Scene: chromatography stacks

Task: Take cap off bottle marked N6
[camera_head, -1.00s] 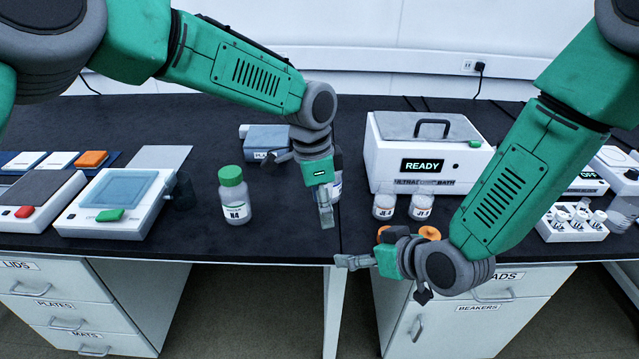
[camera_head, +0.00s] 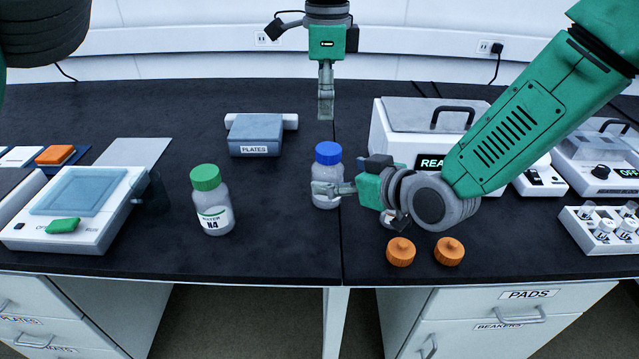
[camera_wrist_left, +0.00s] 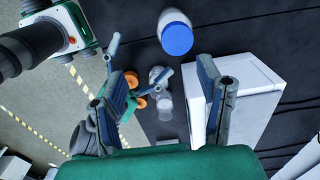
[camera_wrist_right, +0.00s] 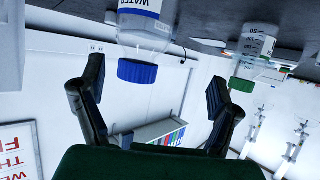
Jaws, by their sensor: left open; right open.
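A clear bottle (camera_head: 334,176) with a blue cap (camera_head: 328,153) stands upright at mid-table in the head view; its number is not readable. In the right wrist view the bottle (camera_wrist_right: 150,35) appears inverted, with "WATER" on its label and its blue cap (camera_wrist_right: 137,71) between the finger lines. My right gripper (camera_head: 328,189) is open at the bottle's lower body; contact cannot be told. My left gripper (camera_head: 325,105) is open and empty, above the cap and apart from it. The left wrist view shows the blue cap (camera_wrist_left: 178,39) beyond the open fingers.
A green-capped bottle marked N4 (camera_head: 212,205) stands to the left. Two orange caps (camera_head: 400,252) (camera_head: 449,251) lie near the front edge. A white bath (camera_head: 392,140) is behind my right arm. A plates box (camera_head: 255,134) is back left. Dark table between N4 and the blue-capped bottle is clear.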

